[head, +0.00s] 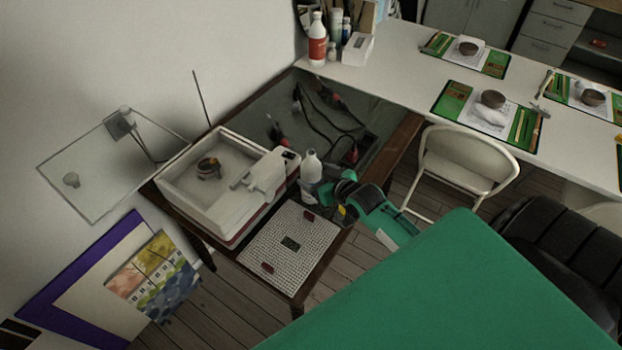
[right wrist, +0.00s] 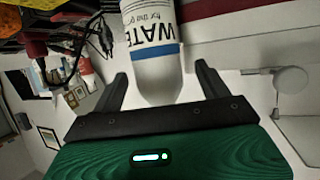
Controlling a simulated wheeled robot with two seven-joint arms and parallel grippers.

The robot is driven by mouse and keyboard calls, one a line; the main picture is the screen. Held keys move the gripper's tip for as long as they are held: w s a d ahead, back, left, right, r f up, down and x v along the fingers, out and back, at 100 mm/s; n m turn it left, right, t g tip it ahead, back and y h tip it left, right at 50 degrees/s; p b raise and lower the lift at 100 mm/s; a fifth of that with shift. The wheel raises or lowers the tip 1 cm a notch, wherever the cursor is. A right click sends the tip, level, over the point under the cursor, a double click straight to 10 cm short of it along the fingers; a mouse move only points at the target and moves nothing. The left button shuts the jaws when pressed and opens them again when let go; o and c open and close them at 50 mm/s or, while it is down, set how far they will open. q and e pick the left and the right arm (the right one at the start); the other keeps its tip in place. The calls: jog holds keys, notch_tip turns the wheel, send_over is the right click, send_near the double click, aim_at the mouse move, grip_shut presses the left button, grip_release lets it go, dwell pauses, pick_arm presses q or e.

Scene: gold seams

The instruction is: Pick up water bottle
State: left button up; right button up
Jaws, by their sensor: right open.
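The water bottle (head: 311,168) is white and stands upright on the dark table, beside the white basin's right end. In the right wrist view the bottle (right wrist: 152,38) shows a blue band and the letters "WATE". My right gripper (head: 328,190) is close to the bottle, at its lower right in the head view. In the right wrist view its two dark fingers are spread, with the bottle's end between them and a gap on each side. The contact side is partly hidden by the gripper in the head view. My left gripper is not in view.
A white basin (head: 185,192) with a small bowl (head: 208,168) is left of the bottle. A white grid board (head: 265,247) lies in front. Tools and cables (head: 330,110) lie behind. A white chair (head: 465,160) and a long white table (head: 395,75) are to the right.

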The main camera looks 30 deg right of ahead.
jog(key=p+x, duration=0.1)
jog(key=x, duration=0.4)
jog(key=shift+d, duration=0.15)
jog(key=shift+w+f+p, duration=0.2)
jog(key=shift+w+p, duration=0.05)
jog(key=shift+p, duration=0.05)
jog(key=c, duration=1.2)
jog(key=shift+r, duration=0.2)
